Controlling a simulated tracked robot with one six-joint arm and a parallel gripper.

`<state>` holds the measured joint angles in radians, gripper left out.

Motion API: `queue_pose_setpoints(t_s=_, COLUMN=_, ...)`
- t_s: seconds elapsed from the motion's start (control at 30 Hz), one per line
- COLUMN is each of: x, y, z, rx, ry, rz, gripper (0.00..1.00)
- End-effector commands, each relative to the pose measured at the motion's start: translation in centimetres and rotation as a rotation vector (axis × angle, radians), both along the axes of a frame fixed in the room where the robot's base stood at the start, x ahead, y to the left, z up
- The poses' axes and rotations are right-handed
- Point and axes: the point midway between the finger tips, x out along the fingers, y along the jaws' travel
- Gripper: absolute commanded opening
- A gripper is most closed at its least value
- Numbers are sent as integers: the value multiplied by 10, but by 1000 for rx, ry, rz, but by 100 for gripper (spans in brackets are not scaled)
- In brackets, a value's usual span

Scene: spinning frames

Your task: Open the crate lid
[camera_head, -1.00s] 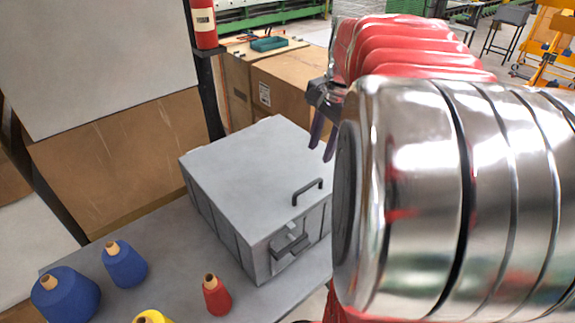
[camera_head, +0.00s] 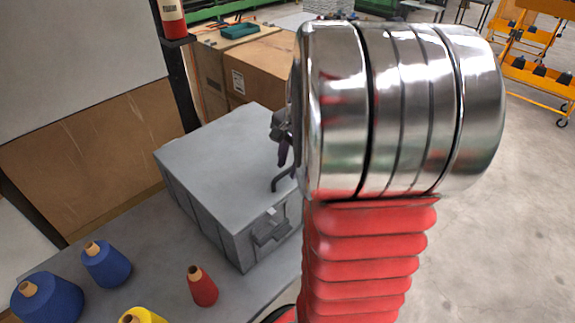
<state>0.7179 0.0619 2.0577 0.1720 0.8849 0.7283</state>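The grey crate (camera_head: 198,206) stands on the grey table with its lid (camera_head: 213,152) closed flat. A dark bar handle (camera_head: 281,182) is on the lid near its front right edge, partly hidden by my arm. A latch (camera_head: 270,232) is on the crate's front face. My gripper (camera_head: 284,158) is over the lid's right side, just above and behind the handle. My silver wrist hides much of it. Its fingers show only in part, so I cannot tell how far apart they are or whether they touch the handle.
Blue yarn cones (camera_head: 106,264), a red cone (camera_head: 202,286) and a yellow cone (camera_head: 142,316) stand on the table (camera_head: 130,225) left of and in front of the crate. A dark post (camera_head: 180,85) and cardboard boxes (camera_head: 255,68) are behind. Open floor lies to the right.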

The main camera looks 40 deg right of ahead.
Motion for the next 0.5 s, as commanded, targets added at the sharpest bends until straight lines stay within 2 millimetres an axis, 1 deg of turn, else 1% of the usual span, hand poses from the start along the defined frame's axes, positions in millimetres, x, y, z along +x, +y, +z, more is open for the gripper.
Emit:
queue_pose_setpoints(t_s=0.1, x=1, y=0, z=-4, rx=-1, ry=0, rz=0, gripper=29)
queue_pose_setpoints(t_s=0.33, x=1, y=0, z=-4, rx=-1, ry=-1, rz=0, gripper=29)
queue_pose_setpoints(t_s=0.5, x=1, y=0, z=-4, rx=-1, ry=-1, rz=0, gripper=18)
